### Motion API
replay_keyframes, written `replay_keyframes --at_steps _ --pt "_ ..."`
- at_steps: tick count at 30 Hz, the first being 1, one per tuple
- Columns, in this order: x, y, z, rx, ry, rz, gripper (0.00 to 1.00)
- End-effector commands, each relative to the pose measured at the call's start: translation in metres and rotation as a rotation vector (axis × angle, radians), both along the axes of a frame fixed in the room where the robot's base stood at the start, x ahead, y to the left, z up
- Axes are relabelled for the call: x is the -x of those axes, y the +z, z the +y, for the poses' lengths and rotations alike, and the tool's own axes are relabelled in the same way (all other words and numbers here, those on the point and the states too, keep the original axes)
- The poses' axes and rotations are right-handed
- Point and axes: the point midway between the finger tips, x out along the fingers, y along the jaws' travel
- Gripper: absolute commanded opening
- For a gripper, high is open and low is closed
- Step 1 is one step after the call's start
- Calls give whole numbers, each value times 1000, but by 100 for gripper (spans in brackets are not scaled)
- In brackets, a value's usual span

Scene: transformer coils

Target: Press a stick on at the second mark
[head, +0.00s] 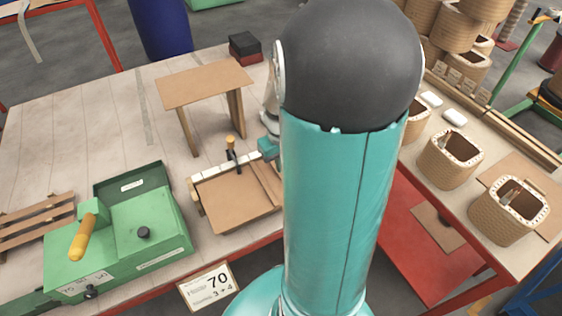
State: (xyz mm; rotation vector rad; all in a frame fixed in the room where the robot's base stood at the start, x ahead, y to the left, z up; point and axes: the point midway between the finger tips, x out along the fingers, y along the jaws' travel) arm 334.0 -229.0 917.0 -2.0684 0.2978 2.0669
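A brown board (225,203) lies on the table left of my arm. A pale strip (213,170) with a few small dark marks runs along its back edge. Which is the second mark is too small to tell. A narrow brown strip, perhaps a stick (264,181), lies slanted across the board's right side. A small upright tool with an orange knob (231,143) stands at the pale strip. The teal end of my gripper (268,148) shows at the strip's right end. Its fingers and anything in them are hidden or too small to make out.
A green machine (150,235) with a yellow handle (83,238) stands at the left front. A small cardboard stand (205,84) is behind the board. Coils (450,158) stand on the right bench. A sign reading 70 (209,287) hangs at the front edge.

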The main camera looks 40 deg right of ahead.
Motion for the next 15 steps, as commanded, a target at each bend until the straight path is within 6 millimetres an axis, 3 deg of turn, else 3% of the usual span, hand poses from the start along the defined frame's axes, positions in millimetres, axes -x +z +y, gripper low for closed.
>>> replay_keyframes --at_steps 15 --pt "0 -7 0 0 0 1 0"
